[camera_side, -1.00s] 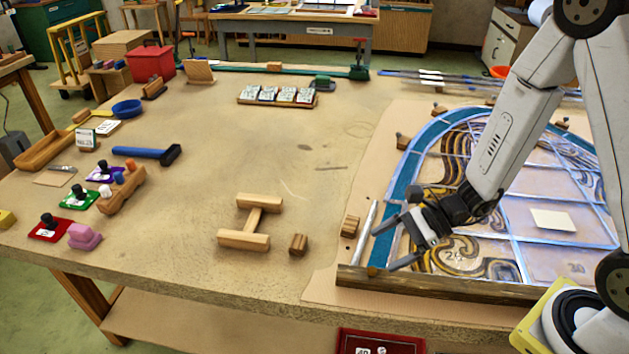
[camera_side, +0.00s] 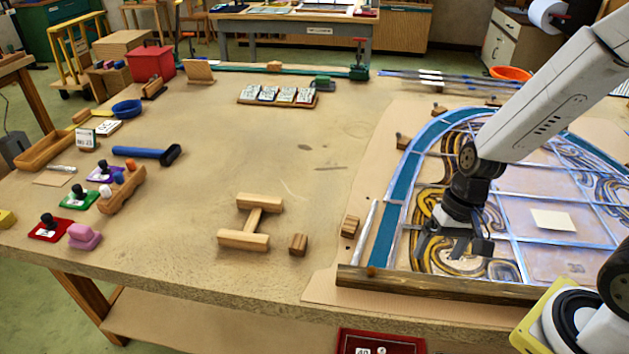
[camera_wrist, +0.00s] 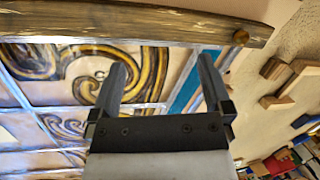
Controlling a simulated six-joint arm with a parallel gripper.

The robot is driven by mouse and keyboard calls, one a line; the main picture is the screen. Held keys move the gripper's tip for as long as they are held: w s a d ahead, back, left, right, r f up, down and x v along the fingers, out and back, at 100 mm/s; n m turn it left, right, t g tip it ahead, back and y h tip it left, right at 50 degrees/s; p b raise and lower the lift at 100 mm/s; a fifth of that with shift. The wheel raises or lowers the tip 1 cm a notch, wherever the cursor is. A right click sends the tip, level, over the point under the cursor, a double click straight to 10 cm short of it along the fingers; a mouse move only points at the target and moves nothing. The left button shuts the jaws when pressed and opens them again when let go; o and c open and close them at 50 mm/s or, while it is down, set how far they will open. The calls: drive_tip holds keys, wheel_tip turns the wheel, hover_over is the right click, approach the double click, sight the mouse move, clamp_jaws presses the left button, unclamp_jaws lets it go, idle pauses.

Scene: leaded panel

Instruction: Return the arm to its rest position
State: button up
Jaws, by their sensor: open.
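My gripper (camera_side: 446,250) hangs over the lower left part of the leaded panel (camera_side: 515,262) in the side view, pointing down. In the wrist view my gripper (camera_wrist: 163,75) has its two fingers well apart with nothing between them. Swirled yellow and dark pieces of the panel (camera_wrist: 75,65) lie beyond the fingers. I cannot tell how far the fingertips are above the panel.
A wooden batten (camera_side: 435,287) runs along the panel's near edge. A wooden H-shaped block (camera_side: 252,222) and small wooden blocks (camera_side: 298,244) lie left of the panel. The table's middle is mostly clear.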

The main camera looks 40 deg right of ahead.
drive_tip(key=shift+w+d+r+n+t+h, duration=0.5)
drive_tip(key=shift+w+r+n, duration=0.1)
drive_tip(key=shift+n, duration=0.35)
drive_tip(key=shift+w+d+r+n+t+h, duration=0.45)
drive_tip(key=shift+w+r+n, duration=0.1)
drive_tip(key=shift+n, duration=0.35)
drive_tip(key=shift+w+d+r+n+t+h, duration=0.5)
drive_tip(key=shift+r+n, duration=0.1)
drive_tip(key=shift+n, duration=0.35)
